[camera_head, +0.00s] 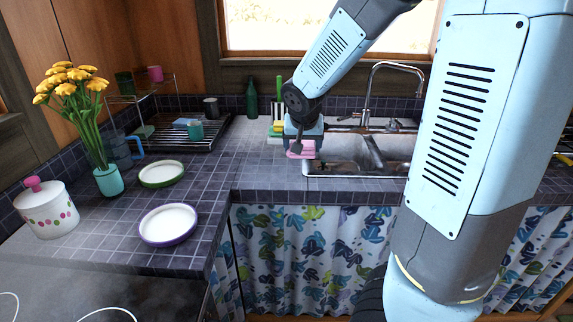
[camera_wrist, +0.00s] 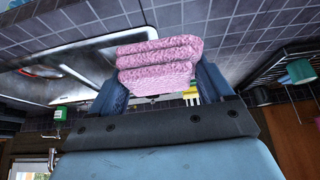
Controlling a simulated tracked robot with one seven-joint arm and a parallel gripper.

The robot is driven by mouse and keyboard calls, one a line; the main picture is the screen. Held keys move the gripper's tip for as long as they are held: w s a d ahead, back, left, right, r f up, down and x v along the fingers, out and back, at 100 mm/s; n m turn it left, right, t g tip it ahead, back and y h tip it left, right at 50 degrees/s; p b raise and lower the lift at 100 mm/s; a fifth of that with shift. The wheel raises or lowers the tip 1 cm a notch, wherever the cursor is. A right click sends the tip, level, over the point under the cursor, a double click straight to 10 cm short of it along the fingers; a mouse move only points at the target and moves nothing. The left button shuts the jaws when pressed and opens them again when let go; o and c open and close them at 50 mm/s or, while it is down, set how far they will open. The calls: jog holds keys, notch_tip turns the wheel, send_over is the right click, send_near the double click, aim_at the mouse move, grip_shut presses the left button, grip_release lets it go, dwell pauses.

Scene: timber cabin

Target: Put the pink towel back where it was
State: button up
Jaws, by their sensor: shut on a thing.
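The pink towel (camera_wrist: 155,65) is a folded, fuzzy stack held between the two blue fingers of my gripper (camera_wrist: 158,85) in the wrist view. In the head view the pink towel (camera_head: 301,149) shows at the end of my gripper (camera_head: 304,138), close above the tiled counter by the left edge of the sink (camera_head: 345,168). I cannot tell whether the towel touches the counter. The gripper is shut on it.
A green bottle (camera_head: 251,98) and a dish rack (camera_head: 190,128) stand behind and left. Two plates, one green-rimmed (camera_head: 162,174) and one purple-rimmed (camera_head: 168,225), a flower vase (camera_head: 109,181) and a dotted pot (camera_head: 47,208) occupy the left counter. The faucet (camera_head: 368,90) rises behind the sink.

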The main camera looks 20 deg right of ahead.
send_near(286, 166)
jog(key=shift+w+d+f, duration=0.25)
jog(key=shift+w+f, duration=0.1)
jog(key=shift+w, duration=0.25)
jog(key=shift+w+d+f, duration=0.25)
jog(key=shift+w+f, duration=0.1)
jog(key=shift+w, duration=0.2)
jog(key=shift+w+f, duration=0.2)
jog(key=shift+f, duration=0.05)
jog(key=shift+w+f, duration=0.1)
jog(key=shift+f, duration=1.5)
jog(key=o, duration=0.7)
jog(key=shift+f, duration=0.1)
jog(key=shift+o, duration=0.2)
